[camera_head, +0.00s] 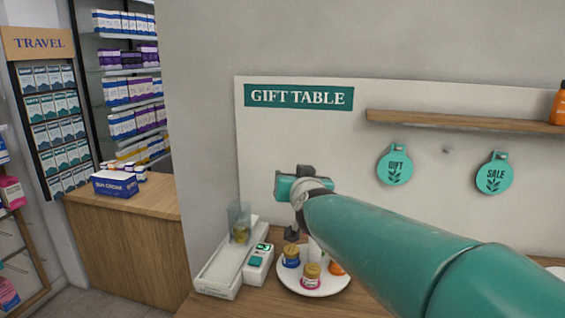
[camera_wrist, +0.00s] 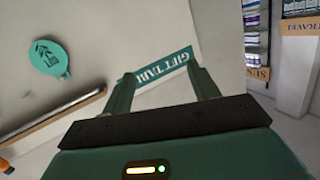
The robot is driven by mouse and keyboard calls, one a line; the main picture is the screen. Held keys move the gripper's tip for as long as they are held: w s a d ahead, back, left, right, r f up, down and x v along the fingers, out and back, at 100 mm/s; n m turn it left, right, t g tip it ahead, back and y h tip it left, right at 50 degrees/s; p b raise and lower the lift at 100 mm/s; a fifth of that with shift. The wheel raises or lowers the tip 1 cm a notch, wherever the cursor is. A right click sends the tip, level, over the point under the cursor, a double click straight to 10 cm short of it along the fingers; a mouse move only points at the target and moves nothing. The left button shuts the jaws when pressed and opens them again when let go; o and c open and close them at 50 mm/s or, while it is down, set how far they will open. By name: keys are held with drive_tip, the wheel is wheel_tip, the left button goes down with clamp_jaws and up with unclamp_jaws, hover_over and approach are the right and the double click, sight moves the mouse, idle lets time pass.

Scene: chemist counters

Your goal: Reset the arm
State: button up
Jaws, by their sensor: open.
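My teal arm reaches in from the lower right in the head view. My gripper (camera_head: 287,187) is raised in front of the gift table backboard, above the counter. In the wrist view, the two fingers of my gripper (camera_wrist: 163,80) stand apart with nothing between them. The teal "GIFT TABLE" sign (camera_head: 298,97) is on the backboard; it also shows upside down beyond the fingers in the wrist view (camera_wrist: 165,67). My forearm hides part of the counter.
Below my gripper, a white round plate (camera_head: 312,290) holds small jars (camera_head: 311,275) and an orange item. A white tray (camera_head: 218,272) with a clear cup (camera_head: 239,222) stands left of it. A wooden shelf (camera_head: 450,121) and two teal round tags (camera_head: 396,165) are on the right.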

drive_tip(key=s+d+f+g, duration=0.3)
drive_tip(key=s+f, duration=0.3)
drive_tip(key=s, duration=0.4)
drive_tip(key=s+d+f+g+h, duration=0.1)
drive_tip(key=s+d+f+g, duration=0.3)
drive_tip(key=s, duration=0.7)
drive_tip(key=s+d+f+g+h, duration=0.1)
drive_tip(key=s+d+f+g, duration=0.2)
drive_tip(key=s+d+f, duration=0.2)
drive_tip(key=s+f, duration=0.3)
drive_tip(key=s, duration=0.2)
drive_tip(key=shift+s+d, duration=0.3)
drive_tip(key=shift+d, duration=0.05)
